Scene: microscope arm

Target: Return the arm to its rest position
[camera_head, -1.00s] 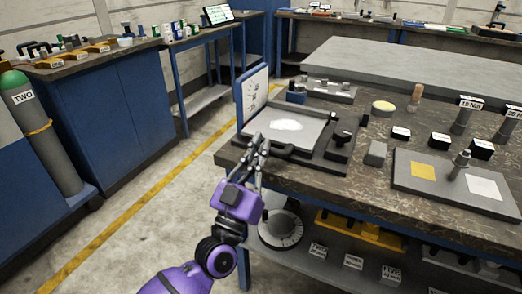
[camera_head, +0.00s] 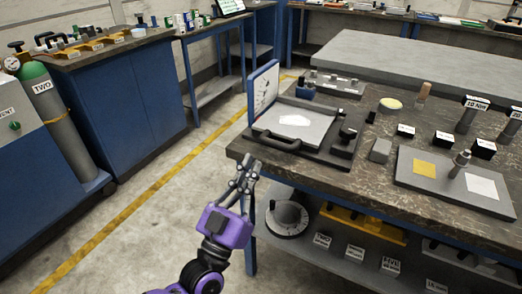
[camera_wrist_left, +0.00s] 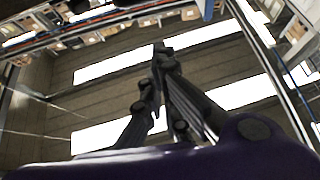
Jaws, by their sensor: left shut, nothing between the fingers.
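My left gripper (camera_head: 246,172) is on a purple wrist in front of the workbench's near left corner. Its fingers are together, and nothing shows between them. The left wrist view also shows the gripper (camera_wrist_left: 160,55), pointing up toward the ceiling lights. The dark tray (camera_head: 322,152) with a black handle (camera_head: 275,143) and a white sheet (camera_head: 294,120) lies on the bench, beyond the fingertips. The gripper appears apart from it. My right gripper is not in view. I cannot make out a microscope.
The workbench (camera_head: 330,176) edge is close to the gripper. An upright blue-edged board (camera_head: 264,90) stands at the tray's left. A grey plate (camera_head: 440,186) with a post lies right. A gas cylinder (camera_head: 62,125) and blue cabinets stand left. The floor (camera_head: 150,220) between is clear.

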